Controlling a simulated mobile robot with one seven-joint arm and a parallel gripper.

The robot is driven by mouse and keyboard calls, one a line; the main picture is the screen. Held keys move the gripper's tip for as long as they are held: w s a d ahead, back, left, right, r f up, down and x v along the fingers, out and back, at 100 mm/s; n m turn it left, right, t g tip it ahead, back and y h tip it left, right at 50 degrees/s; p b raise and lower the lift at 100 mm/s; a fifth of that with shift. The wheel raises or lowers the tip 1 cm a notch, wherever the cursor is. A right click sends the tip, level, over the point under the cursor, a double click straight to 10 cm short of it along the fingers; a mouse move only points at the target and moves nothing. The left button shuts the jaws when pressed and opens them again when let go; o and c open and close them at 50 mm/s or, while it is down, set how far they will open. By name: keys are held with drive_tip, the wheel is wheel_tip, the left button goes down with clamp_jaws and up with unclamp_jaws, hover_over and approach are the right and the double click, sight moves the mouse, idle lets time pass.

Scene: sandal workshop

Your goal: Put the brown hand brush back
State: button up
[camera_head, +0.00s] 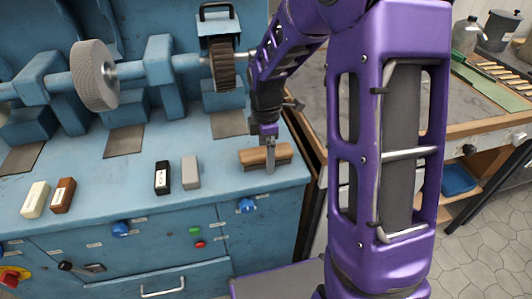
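The brown hand brush (252,157) is a long wooden block lying near the right front corner of the blue bench top (140,190). My gripper (270,161) points down at the middle of the brush. One grey finger crosses in front of the brush's near side. The other finger is hidden, so I cannot tell whether the gripper is shut on the brush. The brush appears level and at or very close to the bench top.
A black block (162,178) and a grey block (191,172) lie left of the brush. A cream block (36,200) and a brown block (63,195) lie farther left. A grinding wheel (95,75) and a dark brush wheel (222,65) stand behind. A worktable (490,127) is at right.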

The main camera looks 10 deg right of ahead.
wheel_tip(320, 180, up, 12)
drive_tip(key=p, duration=0.2)
drive_tip(key=shift+r, duration=0.15)
drive_tip(key=shift+r, duration=0.1)
idle(0.5)
